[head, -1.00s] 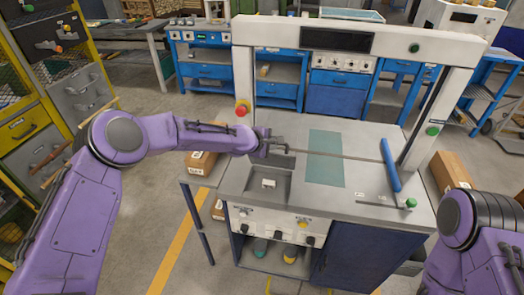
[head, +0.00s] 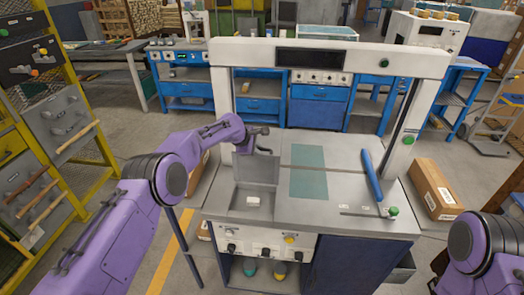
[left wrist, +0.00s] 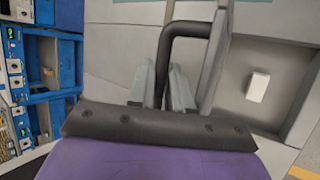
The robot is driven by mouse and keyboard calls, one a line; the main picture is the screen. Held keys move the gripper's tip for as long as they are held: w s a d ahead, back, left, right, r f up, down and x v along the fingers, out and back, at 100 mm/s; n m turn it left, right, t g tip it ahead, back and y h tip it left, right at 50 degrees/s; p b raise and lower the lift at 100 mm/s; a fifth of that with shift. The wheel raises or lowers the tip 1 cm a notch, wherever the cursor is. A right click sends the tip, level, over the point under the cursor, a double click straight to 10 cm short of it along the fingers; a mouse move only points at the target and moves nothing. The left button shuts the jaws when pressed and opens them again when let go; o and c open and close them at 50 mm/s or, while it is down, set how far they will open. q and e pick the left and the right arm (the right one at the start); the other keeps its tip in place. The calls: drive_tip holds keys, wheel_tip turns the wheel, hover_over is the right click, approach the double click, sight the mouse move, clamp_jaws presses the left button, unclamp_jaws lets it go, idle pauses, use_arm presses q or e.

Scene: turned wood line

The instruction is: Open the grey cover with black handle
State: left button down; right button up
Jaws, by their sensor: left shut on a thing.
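The grey cover (head: 256,171) stands raised, close to upright, at the back of a shallow recess (head: 232,208) in the machine's worktop. Its black handle (left wrist: 185,29) is a bent bar that runs down between the fingers of my left gripper (left wrist: 163,82). In the head view my left gripper (head: 258,132) is at the top of the cover and shut on this handle. A small white block (head: 253,201) lies in the open recess; it also shows in the left wrist view (left wrist: 258,86). My right arm shows at the lower right, but its gripper is out of view.
The machine's pale frame (head: 223,88) rises around the worktop. A blue bar (head: 371,176) stands at the right of the top, and a teal panel (head: 309,171) lies mid-top. A cardboard box (head: 436,188) is on the floor at right. Yellow racking is at left.

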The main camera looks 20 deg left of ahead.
use_arm(q)
drive_tip(key=c, duration=1.1)
unclamp_jaws()
drive_tip(key=b+v, duration=0.2)
drive_tip(key=v, duration=0.8)
drive_tip(key=shift+s+a+r, duration=0.1)
drive_tip(key=shift+s, duration=0.1)
